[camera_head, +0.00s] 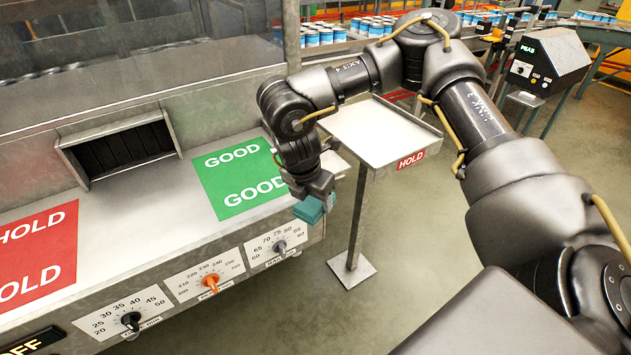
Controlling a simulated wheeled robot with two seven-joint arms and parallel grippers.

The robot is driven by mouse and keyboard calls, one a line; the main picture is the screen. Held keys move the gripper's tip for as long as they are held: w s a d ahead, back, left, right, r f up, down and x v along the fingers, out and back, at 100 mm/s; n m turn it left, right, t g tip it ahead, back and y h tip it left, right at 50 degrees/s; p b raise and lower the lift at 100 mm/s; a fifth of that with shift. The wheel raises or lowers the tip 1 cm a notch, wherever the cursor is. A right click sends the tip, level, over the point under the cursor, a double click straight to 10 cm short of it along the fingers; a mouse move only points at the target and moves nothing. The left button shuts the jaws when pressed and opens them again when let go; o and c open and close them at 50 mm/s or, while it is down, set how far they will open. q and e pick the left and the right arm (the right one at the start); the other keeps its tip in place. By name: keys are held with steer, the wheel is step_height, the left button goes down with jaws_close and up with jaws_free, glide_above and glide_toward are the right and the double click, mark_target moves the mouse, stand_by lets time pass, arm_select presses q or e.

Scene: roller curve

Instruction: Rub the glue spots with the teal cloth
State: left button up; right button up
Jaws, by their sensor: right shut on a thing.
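My right gripper (316,197) is shut on the teal cloth (309,211) at the front right corner of the steel machine's ledge. The cloth hangs just below the fingers, beside the green GOOD mat (231,176). I cannot tell whether it touches the ledge. No glue spots can be made out in this view. My left gripper is not in view.
A red HOLD mat (38,250) lies on the ledge at left. Dials (210,281) line the ledge's front face. A tray stand (378,131) marked HOLD stands right of the machine. Cans (326,36) stand at the back. A control box (547,62) is at upper right.

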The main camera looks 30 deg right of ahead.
mark_target(306, 222)
steer(key=a+f+m+g, duration=0.1)
steer(key=m, duration=0.2)
steer(key=s+a+f+m+g, duration=0.1)
steer(key=f+m, duration=0.1)
steer(key=m, duration=0.1)
steer(key=s+a+f+m, duration=0.1)
steer(key=f+m, duration=0.1)
steer(key=m, duration=0.1)
steer(key=shift+s+a+f+m+g, duration=0.1)
steer(key=shift+s+m+g, duration=0.15)
steer(key=shift+m+g, duration=0.15)
steer(key=s+a+f+m+g+y+b, duration=0.1)
steer(key=s+a+f+m+y, duration=0.2)
steer(key=f+m, duration=0.4)
steer(key=shift+s+a+m+g, duration=0.15)
steer(key=shift+a+m+g, duration=0.2)
steer(key=shift+m, duration=2.45)
